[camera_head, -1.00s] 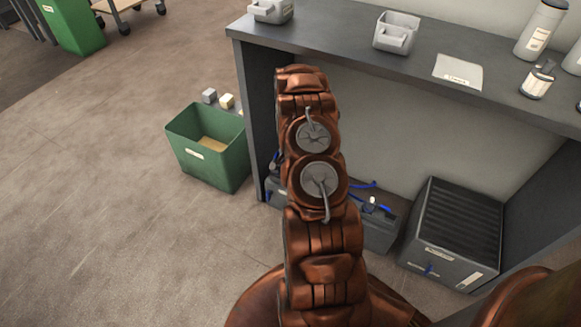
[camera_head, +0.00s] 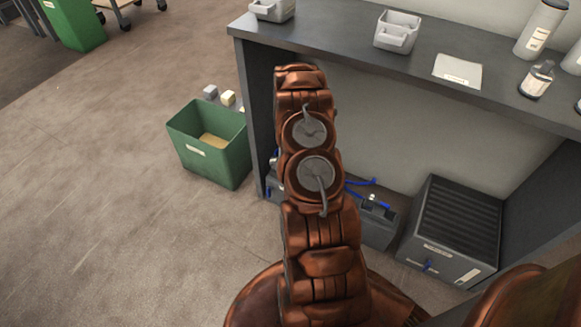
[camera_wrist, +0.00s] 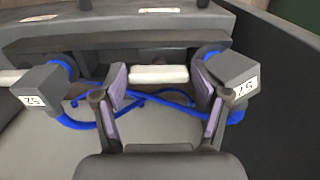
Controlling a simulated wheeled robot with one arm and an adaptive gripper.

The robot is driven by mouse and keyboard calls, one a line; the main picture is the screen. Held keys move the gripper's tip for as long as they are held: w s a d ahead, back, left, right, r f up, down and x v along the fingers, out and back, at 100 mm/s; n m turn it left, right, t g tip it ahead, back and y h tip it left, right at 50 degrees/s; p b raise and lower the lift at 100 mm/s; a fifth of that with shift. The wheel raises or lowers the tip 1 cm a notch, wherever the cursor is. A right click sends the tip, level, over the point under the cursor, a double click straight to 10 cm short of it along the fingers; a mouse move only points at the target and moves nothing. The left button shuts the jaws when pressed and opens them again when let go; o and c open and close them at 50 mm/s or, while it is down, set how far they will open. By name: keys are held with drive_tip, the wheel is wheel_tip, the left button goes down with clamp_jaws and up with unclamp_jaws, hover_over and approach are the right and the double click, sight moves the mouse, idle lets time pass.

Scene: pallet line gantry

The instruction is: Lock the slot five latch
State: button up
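In the wrist view, my gripper (camera_wrist: 158,100) is open, its two purple-padded fingers spread apart. A white bar (camera_wrist: 160,74) shows in the gap between the fingers, with a dark housing (camera_wrist: 200,45) behind it. I cannot tell whether the fingers touch the bar. Dark blocks with small white labels stand at the left (camera_wrist: 40,88) and right (camera_wrist: 232,72), with blue cables by them. The labels are too small to read surely, so I cannot tell which part is the slot five latch. In the head view, my arm hides the gripper.
Under the grey bench (camera_head: 350,38) are a dark unit with blue cables (camera_head: 378,222) and a ribbed dark box (camera_head: 452,235). A green bin (camera_head: 215,160) stands left of the bench. A dark wall (camera_wrist: 285,90) rises at right in the wrist view.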

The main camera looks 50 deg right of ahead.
drive_tip(key=shift+o, duration=1.1)
drive_tip(key=shift+d, duration=0.15)
drive_tip(key=shift+d+r, duration=0.1)
drive_tip(key=shift+r, duration=0.1)
